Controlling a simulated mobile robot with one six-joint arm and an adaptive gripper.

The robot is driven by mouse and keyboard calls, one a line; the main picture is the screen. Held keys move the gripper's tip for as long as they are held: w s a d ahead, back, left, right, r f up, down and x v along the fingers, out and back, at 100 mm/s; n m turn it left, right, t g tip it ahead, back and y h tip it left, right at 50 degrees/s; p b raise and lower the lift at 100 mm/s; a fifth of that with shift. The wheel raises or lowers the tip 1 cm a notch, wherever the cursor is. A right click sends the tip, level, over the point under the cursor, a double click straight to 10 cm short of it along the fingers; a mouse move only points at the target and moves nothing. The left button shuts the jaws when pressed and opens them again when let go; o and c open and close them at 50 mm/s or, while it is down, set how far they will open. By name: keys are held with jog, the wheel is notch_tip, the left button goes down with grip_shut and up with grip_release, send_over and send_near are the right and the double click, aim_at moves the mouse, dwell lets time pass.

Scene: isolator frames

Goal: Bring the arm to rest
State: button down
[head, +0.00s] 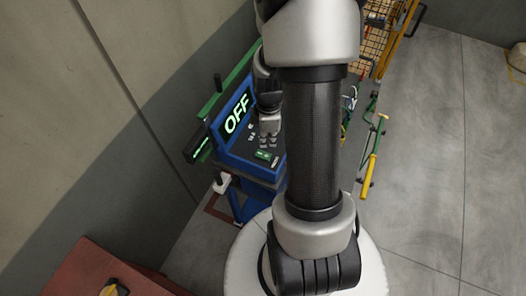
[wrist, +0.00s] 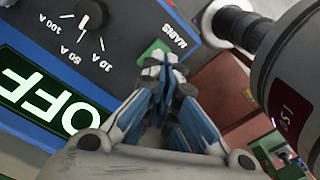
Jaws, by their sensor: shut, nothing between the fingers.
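My gripper (wrist: 165,66) is shut and empty in the wrist view, with its blue and grey fingertips together. The tips appear just in front of or over the green switch (wrist: 152,52) beside the word MAINS; I cannot tell whether they touch it. In the head view my gripper (head: 269,143) hangs over the panel of the blue console (head: 232,160), partly behind my own arm. The console's screen (head: 237,112) reads OFF in both views.
A wall (head: 110,110) stands close on the left of the console. A yellow mesh frame (head: 378,30) and a yellow-green bar (head: 373,155) stand to the right. A red surface (head: 95,272) is at the lower left. The grey floor (head: 430,150) at right is open.

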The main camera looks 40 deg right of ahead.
dwell(0.4)
jog(key=a+r+m+t+b, duration=0.2)
jog(key=a+r+m+b, duration=0.3)
jog(key=a+r+b, duration=0.45)
jog(key=s+a+f+m+t+b, duration=0.1)
jog(key=s+a+m+t+b, duration=0.1)
jog(key=s+a+m+b, duration=0.3)
jog(key=s+a+b, duration=0.2)
jog(key=s+a, duration=0.2)
jog(key=a, duration=0.1)
jog(key=shift+s+a+f+t+b, duration=0.15)
jog(key=shift+a+f+t+b, duration=0.15)
jog(key=shift+a+f+b, duration=0.1)
